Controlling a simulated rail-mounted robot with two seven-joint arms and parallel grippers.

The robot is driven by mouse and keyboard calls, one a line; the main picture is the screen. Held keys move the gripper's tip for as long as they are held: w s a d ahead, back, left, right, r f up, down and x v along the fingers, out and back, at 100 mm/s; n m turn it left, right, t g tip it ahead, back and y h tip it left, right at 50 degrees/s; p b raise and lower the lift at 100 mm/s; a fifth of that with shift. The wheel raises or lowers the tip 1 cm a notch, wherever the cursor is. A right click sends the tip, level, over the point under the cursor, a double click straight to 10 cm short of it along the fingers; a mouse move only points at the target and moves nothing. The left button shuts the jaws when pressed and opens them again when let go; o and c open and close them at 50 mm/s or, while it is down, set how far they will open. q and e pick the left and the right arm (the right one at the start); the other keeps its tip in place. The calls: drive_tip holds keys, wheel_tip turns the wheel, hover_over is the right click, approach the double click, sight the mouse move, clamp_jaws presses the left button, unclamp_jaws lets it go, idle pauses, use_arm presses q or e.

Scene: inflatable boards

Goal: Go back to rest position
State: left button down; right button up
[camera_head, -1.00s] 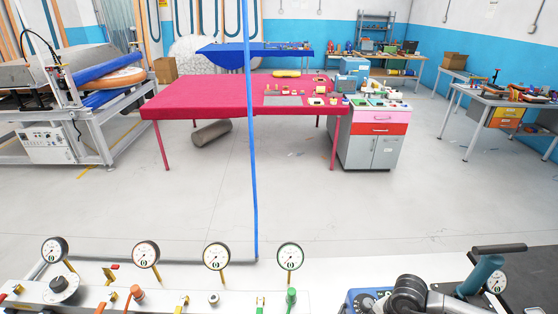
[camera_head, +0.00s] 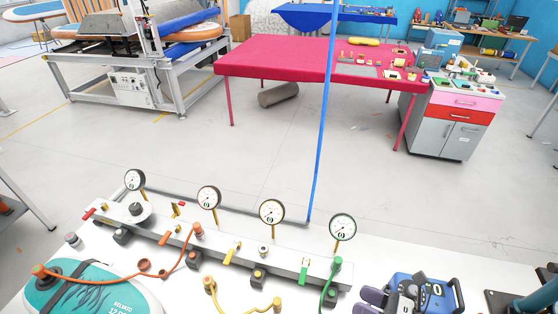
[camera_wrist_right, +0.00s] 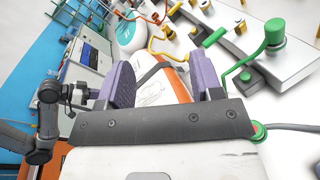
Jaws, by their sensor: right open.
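My right gripper (camera_head: 390,298) is at the bottom right of the head view, partly cut off by the lower edge, over the white bench beside a blue device (camera_head: 432,290). In the right wrist view my right gripper (camera_wrist_right: 162,76) has its two purple-grey fingers spread apart with nothing held between them. An orange and white board (camera_wrist_right: 178,84) shows beyond the gap, apparently below the fingers. My left gripper is not in view.
The gauge panel (camera_head: 225,247) crosses the bench, with several dials, valves and hoses. A teal and white board (camera_head: 85,292) lies at lower left. A vertical blue pole (camera_head: 322,130) rises behind the panel. The red table (camera_head: 290,58) stands farther back, with clear floor in front.

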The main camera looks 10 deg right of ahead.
drive_tip(key=d+m+t+h, duration=0.4)
drive_tip(key=d+m+h, duration=0.8)
drive_tip(key=m, duration=0.9)
drive_tip(key=s+d+f+m+g+h, duration=0.25)
drive_tip(key=s+f+m+g, duration=0.2)
drive_tip(key=s, duration=0.25)
drive_tip(key=s+d+f+m+g+h, duration=0.2)
drive_tip(key=s+f+m+g+h, duration=0.1)
drive_tip(key=s+m+g, duration=0.25)
drive_tip(key=s+a+f+m+g+y, duration=0.1)
drive_tip(key=s+a+f+m+y, duration=0.1)
drive_tip(key=a, duration=0.4)
drive_tip(key=s+a+f+m+y, duration=0.2)
drive_tip(key=a+m, duration=0.1)
drive_tip(key=a, duration=0.4)
drive_tip(key=s+a+f+m+g+y, duration=0.1)
drive_tip(key=s+a+f+m+y, duration=0.1)
drive_tip(key=a, duration=0.4)
wheel_tip(320, 180, up, 24)
drive_tip(key=p, duration=2.3)
drive_tip(key=shift+w+d+f+h+p, duration=0.15)
drive_tip(key=shift+w+h+p, duration=0.1)
drive_tip(key=shift+h+p, duration=0.1)
